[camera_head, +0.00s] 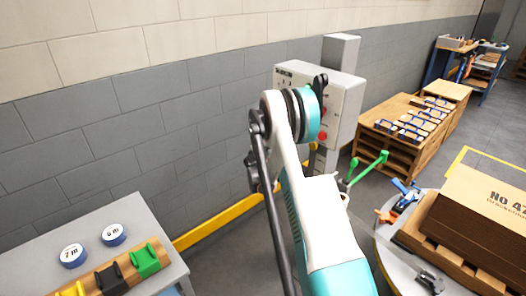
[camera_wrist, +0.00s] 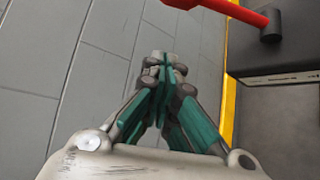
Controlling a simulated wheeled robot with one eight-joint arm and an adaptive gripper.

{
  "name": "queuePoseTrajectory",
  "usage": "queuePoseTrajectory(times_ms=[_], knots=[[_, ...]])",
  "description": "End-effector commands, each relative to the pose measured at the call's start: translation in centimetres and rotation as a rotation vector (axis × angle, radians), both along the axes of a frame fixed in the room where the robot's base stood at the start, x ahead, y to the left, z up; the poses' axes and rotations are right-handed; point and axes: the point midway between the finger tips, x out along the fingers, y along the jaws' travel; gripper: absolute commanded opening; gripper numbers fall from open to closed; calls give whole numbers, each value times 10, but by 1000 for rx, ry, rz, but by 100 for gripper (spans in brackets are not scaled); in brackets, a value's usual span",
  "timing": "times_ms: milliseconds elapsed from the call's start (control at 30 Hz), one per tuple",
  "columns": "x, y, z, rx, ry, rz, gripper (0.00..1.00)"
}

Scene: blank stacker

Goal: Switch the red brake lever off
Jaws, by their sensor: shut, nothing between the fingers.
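In the wrist view, a red lever (camera_wrist: 232,10) crosses the top edge, and its right end meets a dark cylindrical part (camera_wrist: 271,27). Part of the lever is cut off by the frame. My gripper (camera_wrist: 165,62) is shut and empty, its teal fingers together. In the picture it lies below and left of the lever, apart from it. In the head view, my arm hides the gripper. A grey control box (camera_head: 347,98) on a post shows behind my arm, with a small red part (camera_head: 322,136) at its face; I cannot tell whether that is the lever.
A yellow floor rail (camera_head: 215,222) runs along the grey wall (camera_head: 130,140). A grey table (camera_head: 165,240) stands at the lower left.

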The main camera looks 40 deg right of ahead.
Motion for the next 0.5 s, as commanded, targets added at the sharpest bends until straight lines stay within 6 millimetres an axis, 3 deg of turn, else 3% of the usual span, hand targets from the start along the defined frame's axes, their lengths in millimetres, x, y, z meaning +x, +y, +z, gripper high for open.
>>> queuePoseTrajectory(times_ms=[200,500], knots=[[27,-25,-16,1,-1,0,0],[1,-41,0,0,0,-1,0]])
